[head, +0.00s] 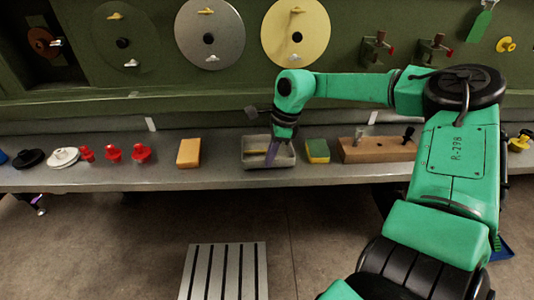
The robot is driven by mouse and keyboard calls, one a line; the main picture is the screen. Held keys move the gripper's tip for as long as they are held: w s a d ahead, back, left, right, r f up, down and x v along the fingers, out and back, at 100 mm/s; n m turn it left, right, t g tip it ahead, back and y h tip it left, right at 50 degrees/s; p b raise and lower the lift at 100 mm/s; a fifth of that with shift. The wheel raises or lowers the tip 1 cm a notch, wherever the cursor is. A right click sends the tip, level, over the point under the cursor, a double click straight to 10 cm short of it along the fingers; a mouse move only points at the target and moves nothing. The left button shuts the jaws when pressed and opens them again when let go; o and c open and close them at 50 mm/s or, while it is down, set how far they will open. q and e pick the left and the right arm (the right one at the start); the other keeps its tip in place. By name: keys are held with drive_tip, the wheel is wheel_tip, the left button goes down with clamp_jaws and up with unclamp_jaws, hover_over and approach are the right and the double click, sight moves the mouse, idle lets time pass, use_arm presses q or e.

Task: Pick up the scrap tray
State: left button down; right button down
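The scrap tray (287,160) is a shallow, grey, open rectangular tray. It sits on the grey shelf, between an orange-yellow block and a green-and-yellow sponge. My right arm reaches in from the right, and my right gripper (272,152) points down at the tray. A purple finger part shows in front of the tray's interior, near its middle. The wrist hides part of the tray's back rim. I cannot tell whether the fingers touch the tray or how far apart they are. I cannot make out my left gripper.
The orange-yellow block (189,152) lies left of the tray, and the sponge (318,151) is close on its right. A wooden block (376,151) stands farther right. Red parts (113,152) are at left. The green panel (180,90) rises behind the shelf (215,178).

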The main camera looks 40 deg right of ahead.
drive_tip(key=shift+r+p, duration=0.9)
drive_tip(key=shift+r, duration=1.15)
